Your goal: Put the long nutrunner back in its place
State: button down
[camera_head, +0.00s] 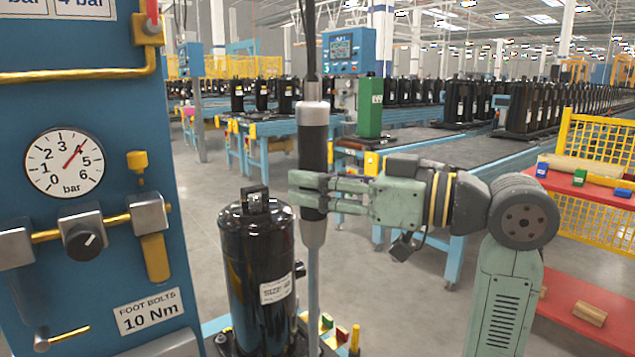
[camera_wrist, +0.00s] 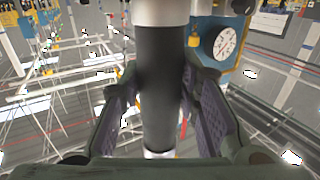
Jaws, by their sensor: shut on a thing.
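The long nutrunner (camera_head: 313,228) hangs upright in the head view, with a black grip, silver ends, a cable at its top and a long thin shaft below. My gripper (camera_head: 312,190) is shut around its black body from the right. In the wrist view the black body (camera_wrist: 160,85) stands between the two finger pads of my gripper (camera_wrist: 165,110). The shaft's lower end runs out of the bottom of the head view. The place where the nutrunner belongs cannot be made out.
A black compressor (camera_head: 258,265) stands just left of the shaft. A blue panel (camera_head: 100,180) with a gauge (camera_head: 64,163) fills the left. A green box (camera_head: 370,108) stands behind the gripper. A red shelf (camera_head: 590,190) with small parts is at the right.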

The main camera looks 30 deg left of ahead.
jog(key=shift+f+b, duration=0.55)
jog(key=shift+f, duration=0.15)
jog(key=c, duration=1.4)
grip_release()
jog(key=shift+c, duration=0.2)
jog(key=o, duration=0.3)
jog(key=shift+f, duration=0.15)
jog(key=d, duration=0.4)
jog(key=w+d, duration=0.1)
jog(key=d, duration=0.7)
jog(key=shift+w+r, duration=0.2)
jog(key=shift+w, duration=0.2)
